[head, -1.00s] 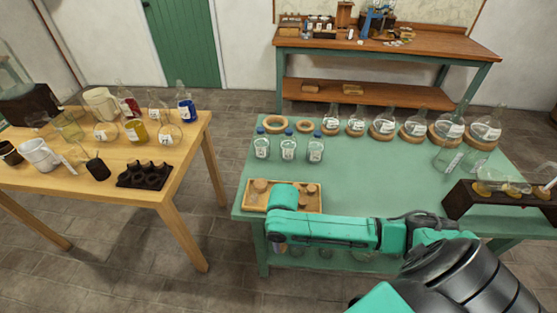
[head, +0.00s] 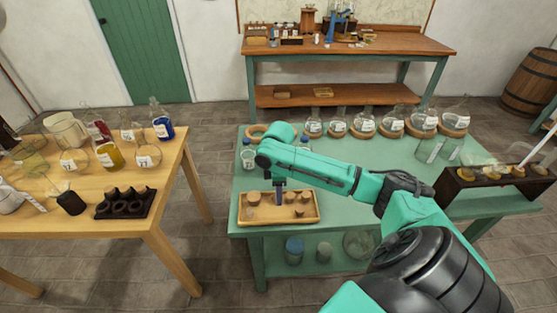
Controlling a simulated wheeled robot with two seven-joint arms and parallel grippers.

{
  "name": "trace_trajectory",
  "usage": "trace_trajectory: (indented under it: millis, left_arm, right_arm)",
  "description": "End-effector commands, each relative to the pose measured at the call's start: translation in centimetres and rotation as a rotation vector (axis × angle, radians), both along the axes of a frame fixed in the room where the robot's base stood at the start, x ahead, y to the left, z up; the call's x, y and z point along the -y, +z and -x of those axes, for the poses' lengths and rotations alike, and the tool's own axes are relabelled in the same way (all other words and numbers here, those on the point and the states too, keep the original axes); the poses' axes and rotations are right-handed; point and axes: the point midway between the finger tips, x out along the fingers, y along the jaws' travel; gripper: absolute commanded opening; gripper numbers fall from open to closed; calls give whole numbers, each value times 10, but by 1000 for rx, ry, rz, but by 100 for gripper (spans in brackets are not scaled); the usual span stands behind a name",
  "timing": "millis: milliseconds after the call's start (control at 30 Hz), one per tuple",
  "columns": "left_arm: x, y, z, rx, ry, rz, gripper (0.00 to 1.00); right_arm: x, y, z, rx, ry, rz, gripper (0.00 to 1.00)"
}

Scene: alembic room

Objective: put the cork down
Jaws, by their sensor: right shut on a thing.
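A shallow wooden tray (head: 249,221) lies at the near left part of the green table. Several corks, such as one at its left (head: 254,198) and one at its right (head: 305,197), stand in it. My right gripper (head: 280,189) points down over the middle of the tray. It is shut on a cork, which is small and mostly hidden at the fingertips; I cannot tell whether it touches the tray floor. My left gripper is not in view.
Blue-capped jars (head: 248,158) stand behind the tray, partly hidden by my arm. Round flasks (head: 366,123) on cork rings line the table's back edge. A dark rack (head: 485,187) stands at the right. The green top right of the tray looks clear.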

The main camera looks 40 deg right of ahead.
Motion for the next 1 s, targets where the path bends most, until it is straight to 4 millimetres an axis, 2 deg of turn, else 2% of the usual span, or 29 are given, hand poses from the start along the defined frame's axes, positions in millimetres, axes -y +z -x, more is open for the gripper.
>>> trace_trajectory:
  millis: [333, 667, 700, 767, 1000]
  left_arm:
    - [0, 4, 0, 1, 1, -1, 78]
    - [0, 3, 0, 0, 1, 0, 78]
    - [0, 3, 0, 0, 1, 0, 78]
    - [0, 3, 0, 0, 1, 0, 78]
    - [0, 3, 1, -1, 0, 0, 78]
  right_arm:
    - [0, -62, 0, 0, 0, 0, 0]
    - [0, -68, 0, 2, 1, 1, 0]
    - [0, -68, 0, 2, 0, 2, 43]
    - [0, -68, 0, 2, 0, 2, 66]
    - [0, -67, 0, 2, 0, 1, 66]
